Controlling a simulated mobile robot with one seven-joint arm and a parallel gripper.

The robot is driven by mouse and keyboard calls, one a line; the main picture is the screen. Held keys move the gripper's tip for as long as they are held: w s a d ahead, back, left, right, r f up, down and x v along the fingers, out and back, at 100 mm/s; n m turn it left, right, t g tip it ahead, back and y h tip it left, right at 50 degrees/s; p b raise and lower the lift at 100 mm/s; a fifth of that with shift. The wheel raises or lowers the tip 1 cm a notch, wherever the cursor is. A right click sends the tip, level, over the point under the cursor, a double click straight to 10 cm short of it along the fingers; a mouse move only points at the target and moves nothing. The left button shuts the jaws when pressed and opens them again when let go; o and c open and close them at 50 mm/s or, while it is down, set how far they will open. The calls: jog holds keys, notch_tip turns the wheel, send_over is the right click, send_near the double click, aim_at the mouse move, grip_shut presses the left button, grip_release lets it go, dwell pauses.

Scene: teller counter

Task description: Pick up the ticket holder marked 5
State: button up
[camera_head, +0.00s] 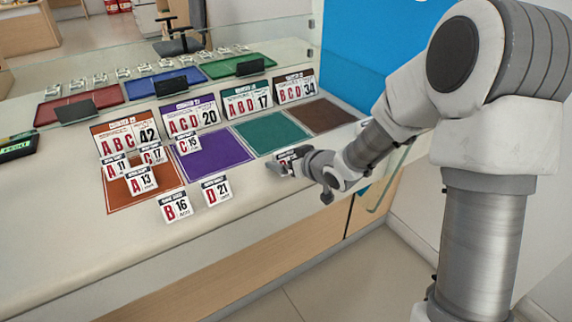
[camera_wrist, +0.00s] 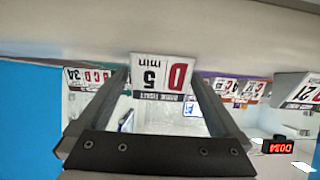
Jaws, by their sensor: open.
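The ticket holder marked 5 (camera_wrist: 162,76) is a small white card reading D and "5 min", upside down in the wrist view. In the head view only part of the holder (camera_head: 285,155) shows behind my gripper. My gripper (camera_head: 278,168) is low over the counter, in front of the purple and teal mats. In the wrist view, the two fingers of my gripper (camera_wrist: 160,84) are spread, one on each side of the card. I see a gap beside the card; contact cannot be told.
The D 21 holder (camera_head: 215,190) and B 16 holder (camera_head: 175,206) stand to the left on the counter (camera_head: 245,215). Behind are the purple mat (camera_head: 210,158), teal mat (camera_head: 270,132) and brown mat (camera_head: 320,116). Larger signs stand along their back edges. Bare counter lies between D 21 and my gripper.

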jog(key=c, duration=1.2)
jog(key=shift+c, duration=0.2)
jog(key=shift+r, duration=0.15)
